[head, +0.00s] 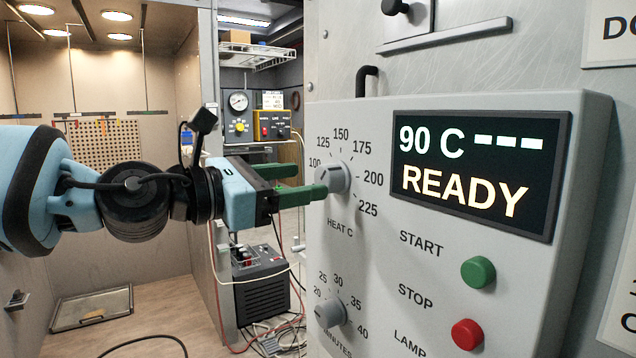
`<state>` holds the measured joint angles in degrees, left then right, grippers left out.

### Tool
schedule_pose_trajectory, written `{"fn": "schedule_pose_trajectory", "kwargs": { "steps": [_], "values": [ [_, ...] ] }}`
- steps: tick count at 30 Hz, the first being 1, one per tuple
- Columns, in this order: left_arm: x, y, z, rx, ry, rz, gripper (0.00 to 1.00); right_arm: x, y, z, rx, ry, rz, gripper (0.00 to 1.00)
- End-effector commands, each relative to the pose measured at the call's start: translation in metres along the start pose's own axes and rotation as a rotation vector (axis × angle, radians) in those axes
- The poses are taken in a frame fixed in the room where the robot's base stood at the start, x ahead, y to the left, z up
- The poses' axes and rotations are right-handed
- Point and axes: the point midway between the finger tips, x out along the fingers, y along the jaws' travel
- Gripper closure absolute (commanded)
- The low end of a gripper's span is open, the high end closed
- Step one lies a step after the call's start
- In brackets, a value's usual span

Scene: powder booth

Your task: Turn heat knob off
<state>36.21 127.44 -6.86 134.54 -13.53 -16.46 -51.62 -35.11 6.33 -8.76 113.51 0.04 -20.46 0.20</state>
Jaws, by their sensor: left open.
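The heat knob (333,177) is a round grey knob on the control panel (375,245), labelled HEAT C. Its printed scale runs from 100 to 225 around it. I cannot tell clearly where its pointer sits. The panel display (478,172) reads 90 C with dashes and READY. My left gripper (313,181) comes in from the left with green fingers apart. One fingertip is in front of the knob's left edge; the other is farther back. I cannot tell whether either touches the knob. My right gripper is out of view.
Below the heat knob is a minutes knob (330,313). A green START button (478,272) and a red STOP button (467,334) are at its right. A black handle (367,80) sticks out above the panel. A dark box unit (262,283) stands on the floor behind.

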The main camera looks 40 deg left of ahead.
Motion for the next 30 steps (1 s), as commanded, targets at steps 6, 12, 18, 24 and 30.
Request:
{"fn": "schedule_pose_trajectory", "kwargs": {
  "steps": [6,12,18,24,30],
  "values": [
    [0.024,0.0,-0.002,0.0,0.004,0.0,0.39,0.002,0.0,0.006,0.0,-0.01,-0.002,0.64],
    [0.035,0.0,-0.001,0.0,0.0,-0.001,0.39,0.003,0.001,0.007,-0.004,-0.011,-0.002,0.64],
    [0.037,0.0,0.0,0.0,-0.001,-0.001,0.39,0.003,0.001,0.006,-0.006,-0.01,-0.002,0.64],
    [0.037,0.0,0.0,0.0,-0.001,-0.001,0.44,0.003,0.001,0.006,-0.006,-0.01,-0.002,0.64],
    [0.037,0.0,0.0,0.0,-0.001,-0.001,0.71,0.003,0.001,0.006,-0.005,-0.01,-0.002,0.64]
  ]
}}
